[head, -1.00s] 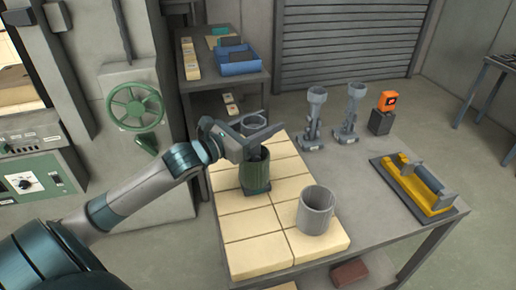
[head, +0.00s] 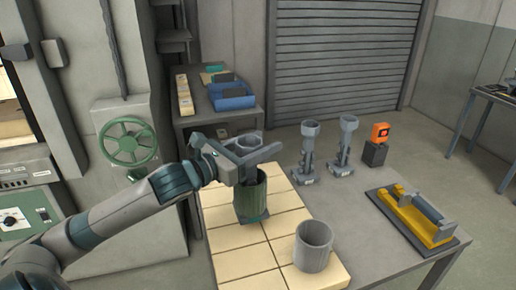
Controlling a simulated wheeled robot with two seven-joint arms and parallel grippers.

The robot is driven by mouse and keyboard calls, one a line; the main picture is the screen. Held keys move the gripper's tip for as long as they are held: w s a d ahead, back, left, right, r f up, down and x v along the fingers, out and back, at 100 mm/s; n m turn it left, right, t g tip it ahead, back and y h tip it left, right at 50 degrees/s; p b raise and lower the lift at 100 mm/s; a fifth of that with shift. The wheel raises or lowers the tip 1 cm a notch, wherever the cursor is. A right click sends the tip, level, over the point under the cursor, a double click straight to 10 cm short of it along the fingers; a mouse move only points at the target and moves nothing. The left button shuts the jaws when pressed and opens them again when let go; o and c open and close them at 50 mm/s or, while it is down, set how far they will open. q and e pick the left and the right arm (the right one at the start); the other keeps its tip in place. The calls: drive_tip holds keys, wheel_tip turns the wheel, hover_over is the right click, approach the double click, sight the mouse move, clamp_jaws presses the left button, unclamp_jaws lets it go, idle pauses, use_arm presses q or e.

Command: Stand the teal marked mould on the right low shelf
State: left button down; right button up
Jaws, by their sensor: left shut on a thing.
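The dark green-teal mould (head: 250,200), an upright cylinder on a small square foot, is at the cream tiles (head: 240,262) on the table. My left gripper (head: 256,160) is shut on its upper part, its fingers across the rim. I cannot tell whether the foot touches the tiles. Any mark on it is too small to read. I cannot make out the right low shelf. My right gripper is not in view.
Two grey stands (head: 309,150), (head: 345,145) and an orange device on a dark block (head: 380,140) stand at the table's back. A yellow tool on a dark base (head: 415,218) lies at right. A rack with a blue bin (head: 232,97) is behind. A green handwheel (head: 128,142) is at left.

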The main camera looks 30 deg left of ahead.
use_arm(q)
drive_tip(key=s+d+r+p, duration=0.5)
drive_tip(key=d+p, duration=0.3)
drive_tip(key=p, duration=0.4)
drive_tip(key=shift+s+d+r+p, duration=0.15)
drive_tip(key=shift+s+r+p, duration=0.2)
drive_tip(key=shift+r, duration=0.25)
idle(0.5)
